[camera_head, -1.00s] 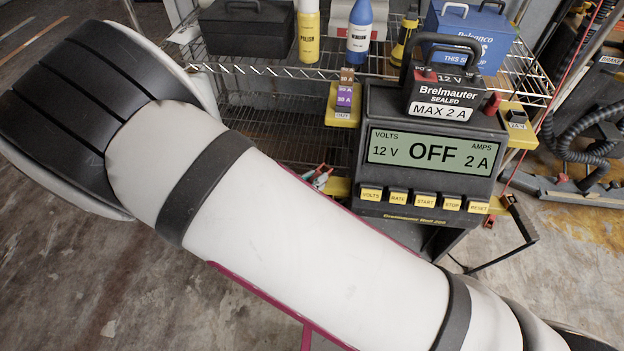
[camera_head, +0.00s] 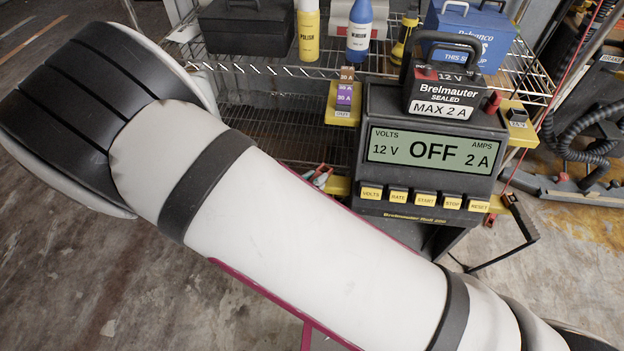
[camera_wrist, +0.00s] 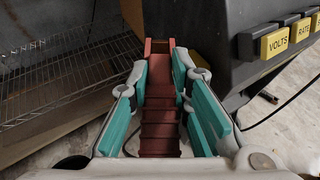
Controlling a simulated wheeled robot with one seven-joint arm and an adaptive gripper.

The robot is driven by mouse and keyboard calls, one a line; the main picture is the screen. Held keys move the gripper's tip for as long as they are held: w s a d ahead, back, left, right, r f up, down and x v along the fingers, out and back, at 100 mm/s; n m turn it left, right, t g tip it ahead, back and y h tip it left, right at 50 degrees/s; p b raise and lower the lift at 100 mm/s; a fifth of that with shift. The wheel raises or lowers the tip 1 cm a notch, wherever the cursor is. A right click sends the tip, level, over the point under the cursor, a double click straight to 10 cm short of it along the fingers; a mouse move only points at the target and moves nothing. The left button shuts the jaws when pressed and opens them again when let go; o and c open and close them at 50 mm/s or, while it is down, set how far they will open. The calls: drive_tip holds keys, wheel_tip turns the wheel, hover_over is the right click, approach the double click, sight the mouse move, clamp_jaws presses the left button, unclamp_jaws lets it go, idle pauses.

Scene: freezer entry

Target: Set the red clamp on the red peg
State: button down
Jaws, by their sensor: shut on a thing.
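In the wrist view my gripper (camera_wrist: 161,68) has its teal pads closed on both sides of a dark red, ribbed piece, which I take for the red clamp (camera_wrist: 160,115). The clamp's squared end sticks out past the fingertips. In the head view only a small bit of my gripper (camera_head: 320,177) shows behind my arm, left of the charger. A red part (camera_head: 493,103) stands at the charger's upper right, beside the battery; I cannot tell if it is the red peg. No red peg shows clearly in the wrist view.
The charger (camera_head: 430,151) reads OFF, 12 V, 2 A. A battery (camera_head: 444,95) sits on top. Yellow brackets (camera_head: 341,105) stick out at its sides. A wire shelf (camera_head: 290,130) stands behind. In the wrist view, the VOLTS button (camera_wrist: 278,44) is close to the right.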

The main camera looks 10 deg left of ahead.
drive_tip(key=shift+f+b, duration=0.7)
drive_tip(key=shift+f, duration=0.4)
drive_tip(key=c, duration=1.4)
unclamp_jaws()
drive_tip(key=v, duration=1.2)
drive_tip(key=shift+r, duration=0.1)
